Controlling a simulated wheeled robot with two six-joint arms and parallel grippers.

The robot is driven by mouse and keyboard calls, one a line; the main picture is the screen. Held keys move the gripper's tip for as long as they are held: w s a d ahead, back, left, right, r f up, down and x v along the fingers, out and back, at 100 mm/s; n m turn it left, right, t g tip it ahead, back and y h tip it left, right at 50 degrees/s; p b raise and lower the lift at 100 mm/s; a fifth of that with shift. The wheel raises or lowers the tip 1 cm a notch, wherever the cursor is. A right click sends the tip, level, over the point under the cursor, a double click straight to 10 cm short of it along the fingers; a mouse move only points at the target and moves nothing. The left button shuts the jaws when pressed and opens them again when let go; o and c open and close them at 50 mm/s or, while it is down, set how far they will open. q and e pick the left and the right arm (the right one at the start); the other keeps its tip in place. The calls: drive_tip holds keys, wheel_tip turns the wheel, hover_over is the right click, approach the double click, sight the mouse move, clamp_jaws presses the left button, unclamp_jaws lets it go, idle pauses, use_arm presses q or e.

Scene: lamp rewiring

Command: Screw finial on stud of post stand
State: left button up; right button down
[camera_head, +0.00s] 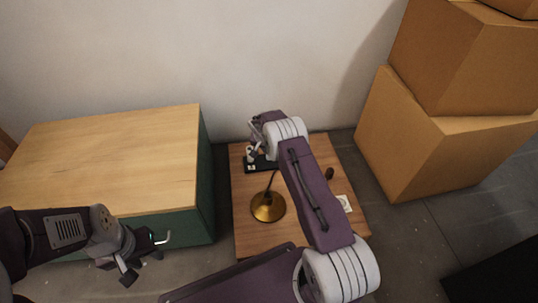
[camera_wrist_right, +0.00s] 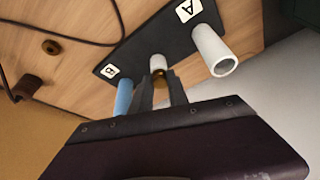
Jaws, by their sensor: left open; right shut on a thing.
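My right gripper (camera_wrist_right: 160,88) is shut on the small brass finial (camera_wrist_right: 159,77), which shows between its fingers. The finial is at the end of the short white middle post (camera_wrist_right: 157,61) of the black post stand (camera_wrist_right: 138,45); I cannot tell how far the thread is engaged, and the stud is hidden. The stand also has a white post (camera_wrist_right: 214,50) by label A and a blue post (camera_wrist_right: 124,97) by label B. In the head view the right gripper (camera_head: 254,151) is over the stand (camera_head: 262,167). My left gripper (camera_head: 146,257) is open and empty at lower left.
The wooden table (camera_head: 244,238) also holds a brass lamp base (camera_head: 267,207) with a dark cable, a dark small part (camera_head: 329,174) and a white card (camera_head: 344,203). A green cabinet (camera_head: 185,228) and cardboard boxes (camera_head: 425,135) flank the table.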

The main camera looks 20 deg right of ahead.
drive_tip(key=shift+w+a+f+m+h, duration=0.15)
drive_tip(key=shift+m+h, duration=0.15)
drive_tip(key=shift+m, duration=0.6)
drive_tip(key=shift+m+g+p, duration=0.3)
drive_tip(key=shift+m+p, duration=0.1)
drive_tip(key=shift+m, duration=0.2)
use_arm(q)
drive_tip(key=shift+f, duration=0.45)
use_arm(e)
drive_tip(key=c, duration=1.2)
unclamp_jaws()
